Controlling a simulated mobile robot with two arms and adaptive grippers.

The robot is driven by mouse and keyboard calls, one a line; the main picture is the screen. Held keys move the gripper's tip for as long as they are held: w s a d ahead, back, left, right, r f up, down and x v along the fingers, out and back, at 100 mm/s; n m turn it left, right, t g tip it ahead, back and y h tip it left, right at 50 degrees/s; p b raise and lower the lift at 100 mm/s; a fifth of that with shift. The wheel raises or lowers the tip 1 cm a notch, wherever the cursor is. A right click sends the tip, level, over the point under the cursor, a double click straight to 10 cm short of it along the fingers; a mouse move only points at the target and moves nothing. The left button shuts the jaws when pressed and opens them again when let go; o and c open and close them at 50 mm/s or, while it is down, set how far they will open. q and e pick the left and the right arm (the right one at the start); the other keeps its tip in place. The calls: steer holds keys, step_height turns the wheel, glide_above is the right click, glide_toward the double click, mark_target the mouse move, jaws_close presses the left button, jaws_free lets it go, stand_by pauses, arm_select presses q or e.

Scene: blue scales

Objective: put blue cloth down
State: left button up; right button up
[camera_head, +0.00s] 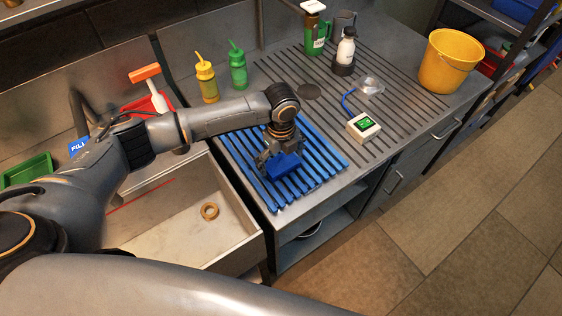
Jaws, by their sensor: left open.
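A blue cloth (284,167) lies bunched on the blue slatted mat (322,160) at the left part of the steel counter. My left gripper (277,161) is right above it, pointing down, with its fingers spread at the cloth's back edge. The gripper is open; whether a finger still touches the cloth is too small to tell. The arm hides part of the mat's back. My right gripper is not in view.
Yellow (206,80) and green (238,66) bottles stand behind the mat. A yellow bucket (450,62) stands at the far right. A sink basin (180,215) lies to the left.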

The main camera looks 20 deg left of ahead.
mark_target(281, 162)
arm_select(q)
step_height(281, 162, up, 11)
steer(key=b, duration=0.2)
steer(key=shift+b, duration=0.3)
